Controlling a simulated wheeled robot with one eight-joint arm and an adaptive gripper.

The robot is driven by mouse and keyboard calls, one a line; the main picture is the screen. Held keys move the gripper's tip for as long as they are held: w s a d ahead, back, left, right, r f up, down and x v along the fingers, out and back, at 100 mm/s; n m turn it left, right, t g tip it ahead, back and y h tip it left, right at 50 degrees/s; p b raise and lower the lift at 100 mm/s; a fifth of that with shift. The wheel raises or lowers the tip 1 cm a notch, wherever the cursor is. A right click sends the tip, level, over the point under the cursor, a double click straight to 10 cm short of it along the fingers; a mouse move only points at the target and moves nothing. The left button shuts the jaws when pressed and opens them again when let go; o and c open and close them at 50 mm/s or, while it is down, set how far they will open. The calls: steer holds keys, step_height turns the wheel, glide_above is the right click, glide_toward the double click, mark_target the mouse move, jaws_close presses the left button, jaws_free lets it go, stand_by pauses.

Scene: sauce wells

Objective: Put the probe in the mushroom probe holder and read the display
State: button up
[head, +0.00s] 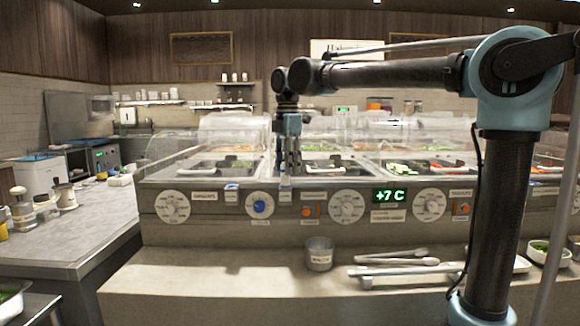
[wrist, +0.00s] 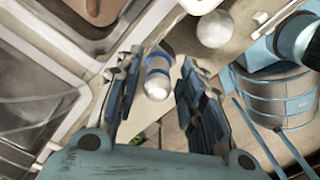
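My gripper (head: 288,165) hangs pointing down over the front edge of the sauce-well counter, left of centre in the head view. In the wrist view my gripper (wrist: 158,88) has its two fingers spread apart. A short white cylinder with blue bands (wrist: 158,72) shows in the gap between them; I see no clear contact with either finger. I cannot tell whether it is the probe or part of a holder. Small white-and-blue holders (head: 231,191) sit along the counter front, one right below my gripper (head: 285,190). Their labels are too small to read surely. The green display (head: 390,195) reads +7 C.
The counter front carries several dials (head: 347,206) and a blue knob (head: 260,205). Food wells lie behind under clear guards (head: 235,130). A metal cup (head: 319,253) stands on the lower ledge, with tongs (head: 395,258) to its right. The ledge's left part is clear.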

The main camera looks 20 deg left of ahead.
stand_by(0.3)
step_height(320, 180, up, 12)
stand_by(0.6)
stand_by(1.2)
